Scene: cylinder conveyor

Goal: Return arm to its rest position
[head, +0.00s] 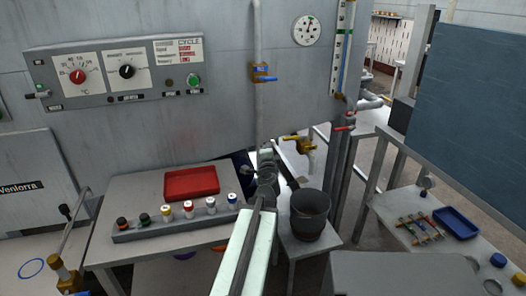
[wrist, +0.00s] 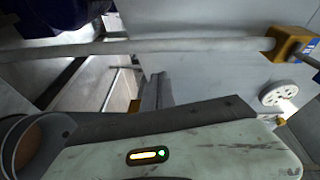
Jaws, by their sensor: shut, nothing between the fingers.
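My arm (head: 245,250) reaches up from the bottom middle of the head view, out over the gap between the table and the dark bucket. In the wrist view a pale casing with a small lit indicator, probably part of my arm, fills the lower part.
The dark bucket (head: 311,214) stands on a small stand. A grey table (head: 140,190) bears a red tray (head: 191,182) and a rack (head: 175,225) of several capped bottles. A side table (head: 400,215) is at right.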

